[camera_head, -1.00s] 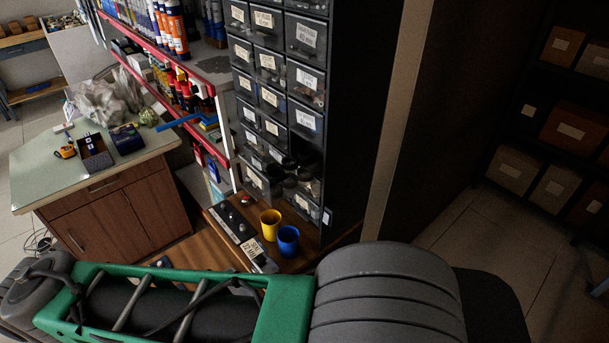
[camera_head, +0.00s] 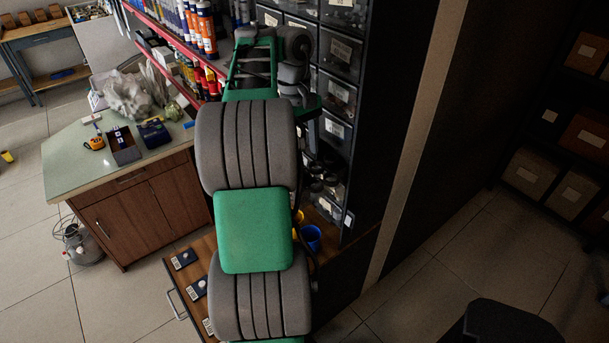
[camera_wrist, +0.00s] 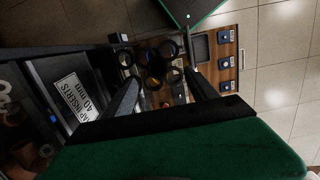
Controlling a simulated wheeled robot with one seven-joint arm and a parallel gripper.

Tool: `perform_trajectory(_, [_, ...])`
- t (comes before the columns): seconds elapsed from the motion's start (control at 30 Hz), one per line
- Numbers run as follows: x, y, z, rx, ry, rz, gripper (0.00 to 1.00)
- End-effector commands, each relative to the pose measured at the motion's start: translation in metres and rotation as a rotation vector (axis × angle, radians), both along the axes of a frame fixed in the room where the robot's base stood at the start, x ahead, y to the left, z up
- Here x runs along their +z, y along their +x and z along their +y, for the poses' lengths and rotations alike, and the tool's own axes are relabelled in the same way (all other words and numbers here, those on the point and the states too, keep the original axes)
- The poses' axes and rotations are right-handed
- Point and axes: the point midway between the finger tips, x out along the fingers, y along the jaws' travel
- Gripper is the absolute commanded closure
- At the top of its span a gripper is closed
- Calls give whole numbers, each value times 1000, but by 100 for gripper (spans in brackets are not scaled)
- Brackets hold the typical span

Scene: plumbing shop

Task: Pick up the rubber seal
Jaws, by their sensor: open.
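Several black rubber rings show in the wrist view, one at the upper right of the group (camera_wrist: 168,48) and one at the left (camera_wrist: 125,58). I cannot tell which is the rubber seal of the task. My gripper (camera_wrist: 160,82) is open in the wrist view, with its two dark fingers spread below and to the sides of the rings. No ring is visibly held. In the head view the dark rings (camera_head: 328,183) sit in the low open part of the drawer cabinet. My arm hides most of my gripper there.
The drawer cabinet (camera_head: 341,57) stands close beside my arm; a labelled drawer (camera_wrist: 78,97) fills the wrist view's left. A blue cup (camera_head: 311,237) stands below the rings, a yellow one partly hidden. A green-topped workbench (camera_head: 80,180) is at left.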

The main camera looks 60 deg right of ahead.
Motion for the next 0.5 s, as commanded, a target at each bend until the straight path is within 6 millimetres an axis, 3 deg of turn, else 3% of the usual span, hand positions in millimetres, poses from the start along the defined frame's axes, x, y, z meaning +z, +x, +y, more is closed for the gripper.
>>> perform_trajectory(0.03, [-13,-1,0,-1,1,0,33])
perform_trajectory(0.37, [-67,-4,-8,1,-1,0,33])
perform_trajectory(0.5, [-78,-6,-6,2,-3,0,33])
